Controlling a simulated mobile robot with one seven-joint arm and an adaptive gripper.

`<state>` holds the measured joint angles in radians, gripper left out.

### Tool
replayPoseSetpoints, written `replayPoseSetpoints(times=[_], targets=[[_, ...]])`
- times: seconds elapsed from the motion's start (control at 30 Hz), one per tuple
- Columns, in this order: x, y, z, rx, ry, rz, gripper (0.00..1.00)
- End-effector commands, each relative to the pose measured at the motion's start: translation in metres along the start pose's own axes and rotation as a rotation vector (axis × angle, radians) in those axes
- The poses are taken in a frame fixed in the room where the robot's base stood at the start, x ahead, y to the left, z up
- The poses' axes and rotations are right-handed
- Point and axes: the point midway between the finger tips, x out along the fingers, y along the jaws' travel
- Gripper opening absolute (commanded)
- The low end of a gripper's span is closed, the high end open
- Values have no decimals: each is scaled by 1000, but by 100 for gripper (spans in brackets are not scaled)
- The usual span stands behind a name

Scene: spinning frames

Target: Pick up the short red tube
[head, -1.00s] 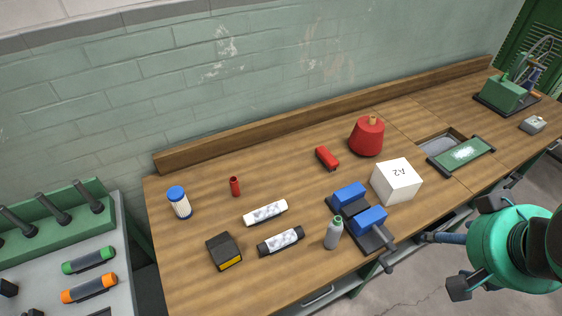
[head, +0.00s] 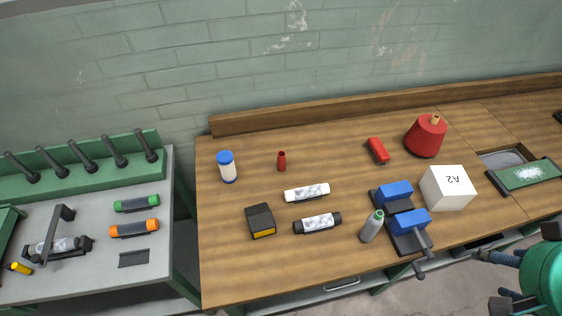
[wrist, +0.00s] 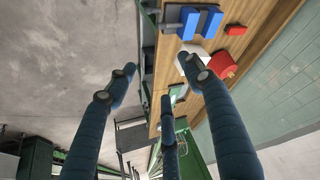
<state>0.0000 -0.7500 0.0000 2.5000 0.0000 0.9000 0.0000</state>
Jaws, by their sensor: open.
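The short red tube (head: 282,161) stands upright on the wooden workbench (head: 240,265), toward the back left of the bench. It is between the white bottle with a blue cap (head: 227,167) and the red stapler-like object (head: 377,151). My gripper (wrist: 147,82) shows in the wrist view with its dark blue fingers spread apart and nothing between them. In the head view part of my arm shows at the lower right, beyond the front edge of the bench and far from the tube. The tube cannot be made out in the wrist view.
Near the tube lie a white cylinder (head: 307,192), a black-ended cylinder (head: 317,223) and a black-yellow box (head: 260,221). A grey-green bottle (head: 372,227), blue vise (head: 397,195), white box (head: 447,187) and red cone (head: 426,137) stand further right. A grey side table (head: 150,262) is left.

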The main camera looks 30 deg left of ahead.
Motion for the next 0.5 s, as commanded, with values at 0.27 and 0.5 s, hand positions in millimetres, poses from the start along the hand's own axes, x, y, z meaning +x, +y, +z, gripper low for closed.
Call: replayPoseSetpoints(times=[0.27,0.5], targets=[[0,0,0,-1,0,0,46],[0,-6,-12,-59,-10,-9,46]])
